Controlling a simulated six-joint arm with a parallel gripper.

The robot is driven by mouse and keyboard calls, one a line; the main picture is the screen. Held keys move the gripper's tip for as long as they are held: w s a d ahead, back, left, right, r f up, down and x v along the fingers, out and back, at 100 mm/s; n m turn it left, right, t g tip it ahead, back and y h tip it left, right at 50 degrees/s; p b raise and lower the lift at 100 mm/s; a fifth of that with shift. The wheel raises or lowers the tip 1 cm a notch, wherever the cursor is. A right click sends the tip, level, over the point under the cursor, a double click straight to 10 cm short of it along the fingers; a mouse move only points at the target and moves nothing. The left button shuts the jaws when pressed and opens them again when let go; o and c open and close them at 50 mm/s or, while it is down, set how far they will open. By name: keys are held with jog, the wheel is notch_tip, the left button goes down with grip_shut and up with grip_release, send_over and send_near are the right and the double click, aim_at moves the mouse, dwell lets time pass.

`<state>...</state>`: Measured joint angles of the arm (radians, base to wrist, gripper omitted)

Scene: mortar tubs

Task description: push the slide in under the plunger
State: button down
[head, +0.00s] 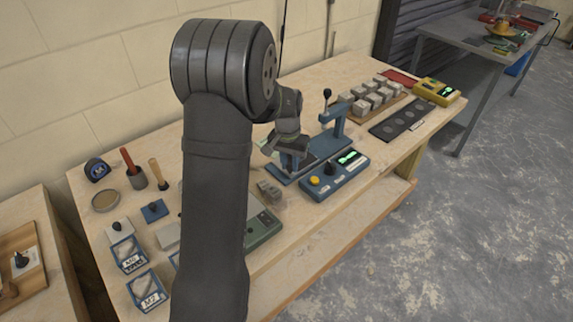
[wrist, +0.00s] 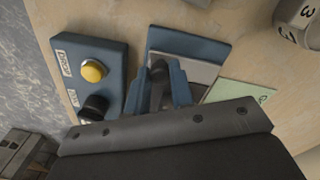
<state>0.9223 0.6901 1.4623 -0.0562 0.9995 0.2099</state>
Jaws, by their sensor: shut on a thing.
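The slide (wrist: 200,74) is a grey plate lying on the blue base (wrist: 215,50). In the head view the base (head: 276,174) runs along the bench, and my gripper (head: 290,160) is low over its left part. The wrist view shows my gripper (wrist: 163,85) shut on the dark upright handle of the slide, between its blue fingers. The blue press stand (head: 340,122) with its lever (head: 327,95) rises at the right end of the base, to the right of my gripper. The plunger's lower end is not clear. My gripper hides much of the slide.
A blue control box (head: 336,176) with a yellow button stands in front of the base, close by. Several grey cubes (head: 372,94) and a dark strip with round recesses (head: 403,119) lie to the right. A green box (head: 262,230) is nearer, partly behind my arm.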

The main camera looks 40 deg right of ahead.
aim_at(307, 162)
jog(key=d, duration=0.7)
jog(key=shift+r, duration=0.1)
jog(key=c, duration=1.3)
grip_release()
jog(key=shift+o, duration=0.2)
notch_tip(307, 162, up, 17)
jog(key=shift+w+a+r, duration=0.2)
jog(key=shift+w, duration=0.2)
